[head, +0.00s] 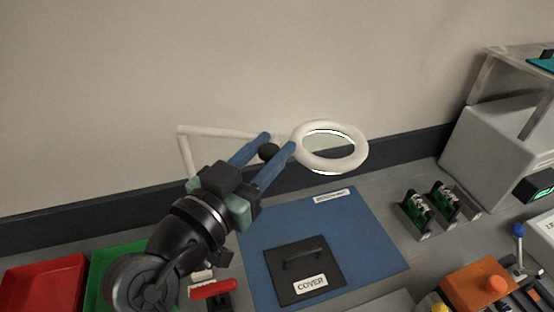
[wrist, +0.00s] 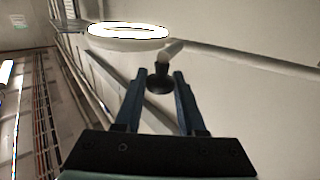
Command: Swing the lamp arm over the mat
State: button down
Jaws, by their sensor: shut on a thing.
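The lamp is a white ring head (head: 332,147) on a thin white jointed arm (head: 225,131) in the head view. The ring hangs above the back right part of the blue mat (head: 370,245). My gripper (head: 279,145) is shut on the dark knob (head: 268,152) beside the ring's left side. In the wrist view, my gripper (wrist: 159,80) has the knob (wrist: 160,78) between its blue fingers, with the ring head (wrist: 130,36) above and left of it. My arm hides the lamp's base.
A black plate marked COVER (head: 305,272) with a handle lies on the mat. Red (head: 42,285) and green (head: 118,262) trays are at the left. Green circuit boards (head: 430,207) in holders, a grey cabinet (head: 492,150) and an orange block (head: 480,283) stand at the right.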

jog(key=shift+s+a+m+g+h+b, duration=0.85)
jog(key=shift+s+a+m+g+h, duration=0.1)
jog(key=shift+s+h, duration=0.2)
jog(key=shift+s+a+m+g+h+b, duration=0.85)
jog(key=shift+s+a+h, duration=0.15)
jog(key=shift+s, duration=0.2)
jog(key=c, duration=0.5)
grip_release()
jog(key=b+v, duration=0.2)
jog(key=v, duration=1.1)
jog(key=shift+w, duration=0.15)
